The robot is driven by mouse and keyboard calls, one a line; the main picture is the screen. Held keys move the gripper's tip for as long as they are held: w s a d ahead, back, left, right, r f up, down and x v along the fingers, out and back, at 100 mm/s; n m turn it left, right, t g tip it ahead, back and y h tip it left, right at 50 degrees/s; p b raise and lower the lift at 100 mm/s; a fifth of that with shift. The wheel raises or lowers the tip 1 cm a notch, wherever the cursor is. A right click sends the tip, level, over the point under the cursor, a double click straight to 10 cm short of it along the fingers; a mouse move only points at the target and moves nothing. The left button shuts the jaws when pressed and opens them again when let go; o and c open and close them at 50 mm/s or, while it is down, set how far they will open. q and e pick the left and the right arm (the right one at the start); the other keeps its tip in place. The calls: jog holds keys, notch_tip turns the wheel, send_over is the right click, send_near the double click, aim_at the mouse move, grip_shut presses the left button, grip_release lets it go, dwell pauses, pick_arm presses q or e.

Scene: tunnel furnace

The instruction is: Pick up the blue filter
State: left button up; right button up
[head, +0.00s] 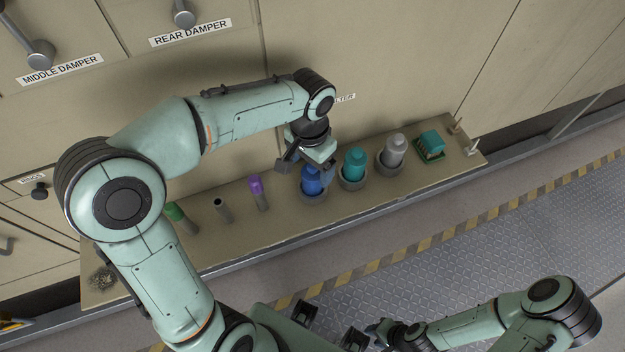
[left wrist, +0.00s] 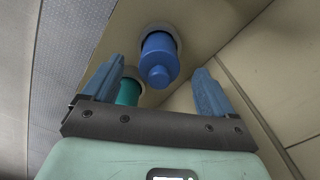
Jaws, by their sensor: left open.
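The blue filter (head: 312,184) stands upright in a round grey holder on the shelf in the head view. In the left wrist view the blue filter (left wrist: 158,58) shows ahead of and between my finger tips, with space on both sides. My left gripper (head: 306,167) is open and empty, just above the filter, and hides part of its top. Its two blue-padded fingers also show in the left wrist view (left wrist: 160,66). My right gripper (head: 378,331) is low in the head view, away from the shelf; its jaws are too small and dark to read.
A teal filter (head: 354,164) stands close to the right, then a grey one (head: 395,152) and a green block (head: 430,146). Purple (head: 257,192), grey (head: 222,210) and green (head: 180,217) cylinders are to the left. The furnace wall rises behind the shelf.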

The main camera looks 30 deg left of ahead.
aim_at(313, 174)
pick_arm(q)
jog(key=f, duration=0.5)
jog(key=shift+w+f, duration=0.3)
jog(key=shift+w, duration=0.1)
pick_arm(e)
jog(key=shift+f, duration=0.15)
pick_arm(q)
jog(key=shift+c, duration=0.4)
jog(key=c, duration=1.1)
jog(key=shift+r, duration=0.15)
